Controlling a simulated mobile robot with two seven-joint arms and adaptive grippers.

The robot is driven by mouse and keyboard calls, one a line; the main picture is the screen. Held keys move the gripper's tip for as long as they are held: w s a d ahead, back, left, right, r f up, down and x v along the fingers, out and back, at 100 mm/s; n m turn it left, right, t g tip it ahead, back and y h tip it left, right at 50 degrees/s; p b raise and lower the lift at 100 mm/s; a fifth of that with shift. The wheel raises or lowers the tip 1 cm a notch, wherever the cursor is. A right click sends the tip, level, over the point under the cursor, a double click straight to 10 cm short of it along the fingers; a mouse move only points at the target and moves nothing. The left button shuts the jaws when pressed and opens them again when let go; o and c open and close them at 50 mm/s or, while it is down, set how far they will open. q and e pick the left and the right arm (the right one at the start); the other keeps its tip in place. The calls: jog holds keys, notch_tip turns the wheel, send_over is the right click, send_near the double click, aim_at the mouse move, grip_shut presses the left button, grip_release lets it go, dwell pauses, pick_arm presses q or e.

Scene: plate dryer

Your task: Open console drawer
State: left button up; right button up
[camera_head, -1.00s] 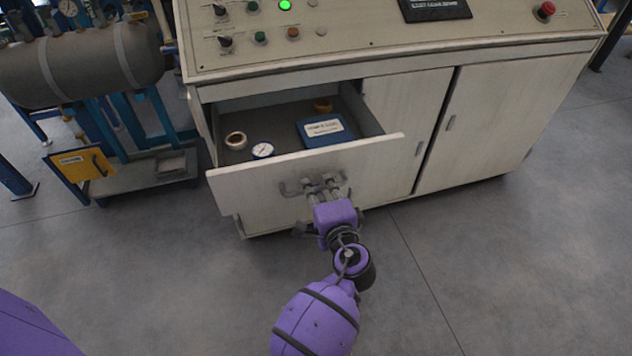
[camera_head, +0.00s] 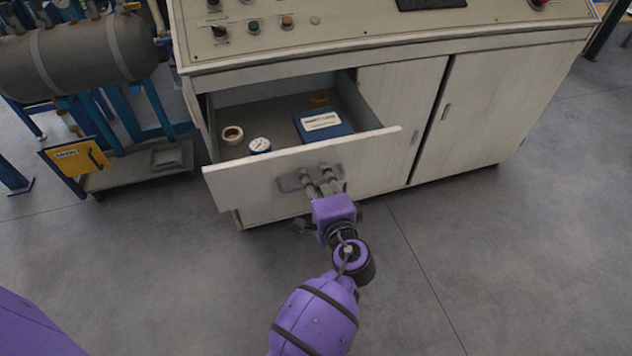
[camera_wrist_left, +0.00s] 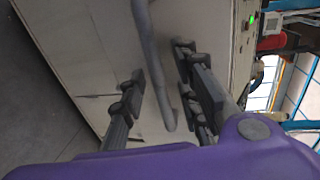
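The console drawer (camera_head: 300,163) is pulled out at the left of the beige console in the head view. Inside it lie a tape roll (camera_head: 232,134), a round gauge (camera_head: 260,145), a blue box or book with a white label (camera_head: 323,124) and a small yellowish item (camera_head: 320,98). My left gripper (camera_head: 323,178) is at the drawer's front, by its handle. In the left wrist view the grey bar handle (camera_wrist_left: 152,50) passes between my left gripper's parted fingers (camera_wrist_left: 160,85), with gaps visible. My right gripper is in neither view.
Two closed cabinet doors (camera_head: 490,115) are right of the drawer. A grey tank (camera_head: 80,60) on a blue frame, with a yellow panel (camera_head: 78,158), stands at the left. The console top carries knobs and buttons. Grey floor (camera_head: 500,260) in front is clear.

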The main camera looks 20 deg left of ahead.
pick_arm(q)
jog(key=shift+s+d, duration=0.1)
jog(key=v, duration=1.1)
jog(key=shift+s+d+r, duration=0.15)
jog(key=shift+s+d, duration=0.05)
jog(key=shift+s, duration=0.15)
